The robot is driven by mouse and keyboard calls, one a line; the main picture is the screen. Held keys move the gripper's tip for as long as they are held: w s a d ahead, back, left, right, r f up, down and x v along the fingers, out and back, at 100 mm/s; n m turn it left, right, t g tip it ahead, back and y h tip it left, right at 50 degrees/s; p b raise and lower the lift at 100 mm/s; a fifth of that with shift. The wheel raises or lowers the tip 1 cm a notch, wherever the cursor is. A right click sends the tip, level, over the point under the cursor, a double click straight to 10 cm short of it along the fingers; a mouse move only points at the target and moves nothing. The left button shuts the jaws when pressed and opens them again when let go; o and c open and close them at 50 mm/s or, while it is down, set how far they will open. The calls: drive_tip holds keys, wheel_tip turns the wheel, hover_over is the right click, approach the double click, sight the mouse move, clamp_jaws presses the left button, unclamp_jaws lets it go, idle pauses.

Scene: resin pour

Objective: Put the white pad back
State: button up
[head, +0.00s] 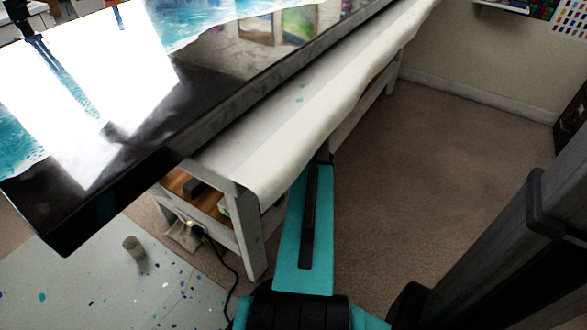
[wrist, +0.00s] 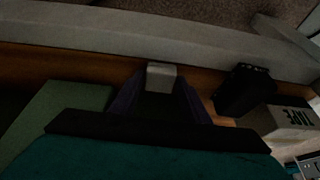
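In the wrist view, the white pad (wrist: 162,70) is a small pale block at the tips of my gripper (wrist: 161,84). The two dark fingers slope inward and meet it on both sides, so the gripper looks shut on it. The pad is in front of a wooden shelf surface (wrist: 105,74) and a grey beam. I cannot tell whether it touches the shelf. In the head view, my teal arm reaches under the table edge, and the gripper and pad are hidden there.
In the wrist view, a black box (wrist: 243,90) and a white lettered box (wrist: 287,121) stand at right, and a green item (wrist: 62,112) is at left. The head view shows the draped table (head: 300,112), a small cup (head: 134,247) and open carpet at right.

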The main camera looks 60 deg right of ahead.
drive_tip(key=shift+o, duration=0.8)
drive_tip(key=shift+r, duration=0.15)
drive_tip(key=p+v, duration=0.2)
drive_tip(key=v, duration=0.5)
drive_tip(key=shift+r, duration=0.3)
drive_tip(key=shift+s, duration=0.3)
